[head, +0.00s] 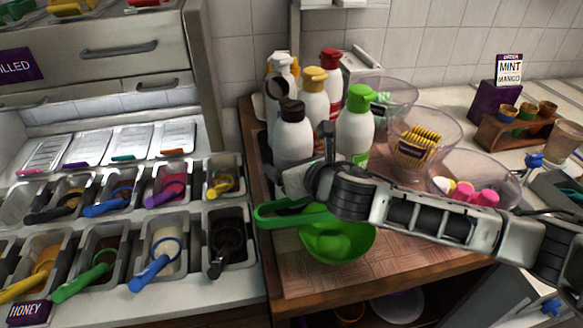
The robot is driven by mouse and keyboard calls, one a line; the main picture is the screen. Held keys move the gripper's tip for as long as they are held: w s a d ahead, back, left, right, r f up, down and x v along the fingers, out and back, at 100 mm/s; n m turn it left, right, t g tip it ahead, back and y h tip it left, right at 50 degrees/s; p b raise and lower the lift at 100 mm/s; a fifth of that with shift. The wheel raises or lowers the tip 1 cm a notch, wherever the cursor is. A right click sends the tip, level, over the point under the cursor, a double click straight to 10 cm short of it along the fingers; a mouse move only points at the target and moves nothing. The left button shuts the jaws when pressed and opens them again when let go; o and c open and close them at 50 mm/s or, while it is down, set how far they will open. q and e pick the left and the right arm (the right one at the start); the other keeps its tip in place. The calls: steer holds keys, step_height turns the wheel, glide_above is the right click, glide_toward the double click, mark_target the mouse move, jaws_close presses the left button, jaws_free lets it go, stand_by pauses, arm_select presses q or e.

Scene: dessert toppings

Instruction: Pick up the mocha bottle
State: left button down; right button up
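Several white squeeze bottles with coloured caps stand together at the back left of the wooden board. The one with the dark brown cap (293,141) stands in front at the left and looks like the mocha bottle; its label is not readable. My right gripper (312,165) reaches in from the right, low beside this bottle and in front of the green-capped bottle (355,130). One dark finger stands up at the bottle's right side. The arm hides the bottle's lower part, and I cannot tell whether the fingers touch it. My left gripper is not in view.
Yellow-capped (315,99) and red-capped (331,72) bottles stand close behind. A green bowl (337,245) sits below my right arm. Clear bowls (425,128) with toppings stand to the right. Topping bins with scoops (160,250) fill the left counter.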

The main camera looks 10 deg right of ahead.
mark_target(299, 118)
steer(key=c, duration=0.6)
steer(key=shift+o, duration=0.2)
steer(key=shift+w+r, duration=0.2)
steer(key=shift+r, duration=0.4)
steer(key=o, duration=0.3)
step_height(299, 118, up, 8)
steer(key=shift+f, duration=0.1)
steer(key=shift+r, duration=0.4)
steer(key=c, duration=0.3)
steer(key=shift+s+r, duration=0.1)
steer(key=shift+r, duration=0.25)
steer(key=shift+r, duration=3.5)
